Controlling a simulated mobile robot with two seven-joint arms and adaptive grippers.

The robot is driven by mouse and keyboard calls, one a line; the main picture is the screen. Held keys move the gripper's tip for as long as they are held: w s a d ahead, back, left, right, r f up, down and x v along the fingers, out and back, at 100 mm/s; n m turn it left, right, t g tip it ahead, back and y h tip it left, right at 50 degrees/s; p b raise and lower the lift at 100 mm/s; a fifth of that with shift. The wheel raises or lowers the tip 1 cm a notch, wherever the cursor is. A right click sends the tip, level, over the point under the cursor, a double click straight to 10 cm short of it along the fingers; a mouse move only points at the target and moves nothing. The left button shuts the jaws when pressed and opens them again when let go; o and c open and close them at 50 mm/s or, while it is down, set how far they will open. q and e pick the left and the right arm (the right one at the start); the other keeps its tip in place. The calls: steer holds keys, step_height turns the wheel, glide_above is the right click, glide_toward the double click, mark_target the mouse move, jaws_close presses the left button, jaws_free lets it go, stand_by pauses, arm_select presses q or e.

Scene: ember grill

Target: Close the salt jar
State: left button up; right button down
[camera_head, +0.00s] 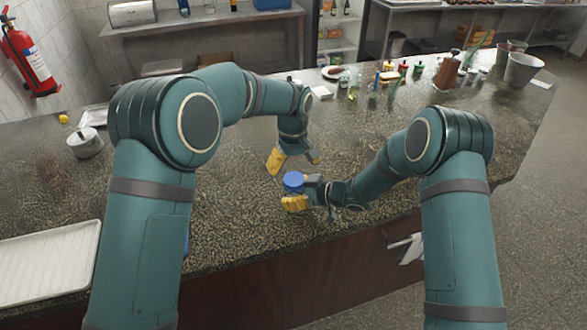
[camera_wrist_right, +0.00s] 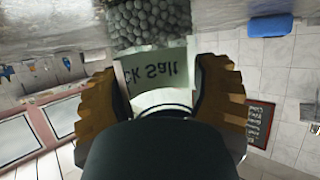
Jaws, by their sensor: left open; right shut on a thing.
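The salt jar (camera_wrist_right: 152,75) shows in the right wrist view, upside down in that picture, with a pale label reading "ck Salt" and dark grains. My right gripper (camera_wrist_right: 165,95) is shut on it, one yellow finger on each side. In the head view, a blue lid (camera_head: 293,179) shows at the top of the jar, just above the yellow fingers of my right gripper (camera_head: 297,201). Whether the lid is fully seated I cannot tell. My left gripper (camera_head: 294,160) is open above and behind the lid, fingers pointing down and spread apart, with nothing between them.
The speckled counter (camera_head: 240,215) is clear around the jar. A small pot (camera_head: 85,145) stands at the left, and a white tray (camera_head: 45,265) lies at the front left. Several bottles and jars, a metal bucket (camera_head: 522,70) and a wooden block (camera_head: 447,73) stand at the back right.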

mark_target(294, 179)
arm_select(q)
steer(key=n, duration=0.3)
steer(key=shift+s+d+r+n, duration=0.1)
steer(key=shift+s+r+n, duration=0.05)
steer(key=shift+n, duration=0.15)
steer(key=n, duration=0.2)
steer(key=shift+s+r+n, duration=0.1)
steer(key=shift+r+n, duration=0.2)
steer(key=n, duration=0.1)
steer(key=r+n, duration=0.1)
steer(key=shift+n, duration=0.4)
steer(key=n, duration=0.2)
steer(key=r+n, duration=0.1)
steer(key=n, duration=0.1)
steer(key=shift+r, duration=0.1)
steer(key=shift+f, duration=4)
